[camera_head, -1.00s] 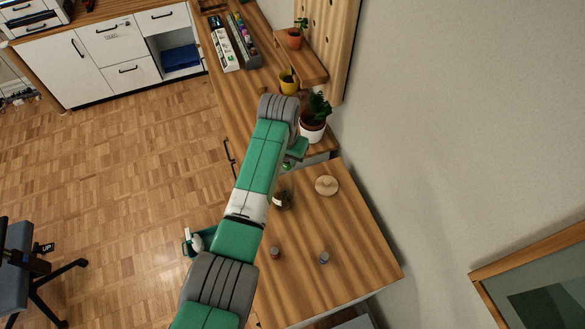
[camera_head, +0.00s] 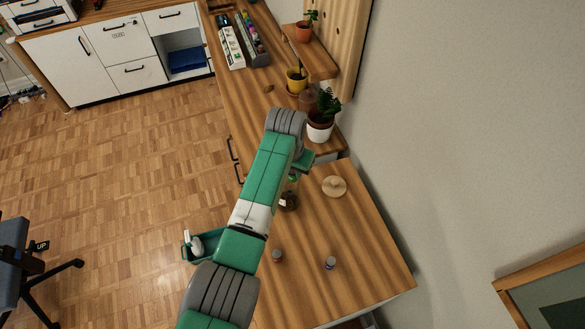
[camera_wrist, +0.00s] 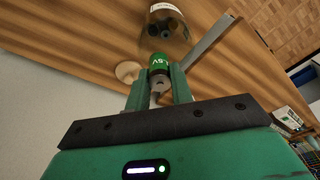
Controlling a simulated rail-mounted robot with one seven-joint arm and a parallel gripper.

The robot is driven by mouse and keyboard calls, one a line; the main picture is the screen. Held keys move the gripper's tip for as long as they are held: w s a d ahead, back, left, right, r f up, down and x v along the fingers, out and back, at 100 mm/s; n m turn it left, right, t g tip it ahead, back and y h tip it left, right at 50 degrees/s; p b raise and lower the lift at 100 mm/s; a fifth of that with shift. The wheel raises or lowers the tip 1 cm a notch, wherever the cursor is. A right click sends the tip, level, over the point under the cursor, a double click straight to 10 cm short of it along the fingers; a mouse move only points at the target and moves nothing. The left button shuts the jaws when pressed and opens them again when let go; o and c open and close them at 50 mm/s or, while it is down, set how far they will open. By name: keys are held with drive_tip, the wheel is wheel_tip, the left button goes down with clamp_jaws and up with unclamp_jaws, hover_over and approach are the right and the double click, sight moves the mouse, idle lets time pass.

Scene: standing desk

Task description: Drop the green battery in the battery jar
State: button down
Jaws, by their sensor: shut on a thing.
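My gripper (camera_wrist: 158,88) is shut on the green battery (camera_wrist: 159,62), which stands out between the fingertips in the wrist view. The clear battery jar (camera_wrist: 178,36) is just beyond the battery, with several dark batteries inside. The battery overlaps the jar's near end in this view; I cannot tell whether its tip is inside the mouth. In the head view the jar (camera_head: 289,202) stands on the wooden desk (camera_head: 350,230), partly hidden by my arm. The gripper's fingers are mostly hidden there.
A round wooden lid (camera_head: 334,187) lies right of the jar. Two small batteries, one reddish (camera_head: 277,256) and one purple-grey (camera_head: 330,263), stand nearer on the desk. A potted plant (camera_head: 320,125) is behind my gripper. The right part of the desk is clear.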

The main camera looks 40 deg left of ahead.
idle(0.3)
drive_tip(key=c, duration=1.1)
unclamp_jaws()
drive_tip(key=shift+c, duration=0.2)
drive_tip(key=shift+r, duration=0.15)
drive_tip(key=r, duration=0.5)
drive_tip(key=s+r, duration=0.1)
drive_tip(key=r, duration=0.1)
drive_tip(key=shift+d+r, duration=0.15)
drive_tip(key=shift+r, duration=0.15)
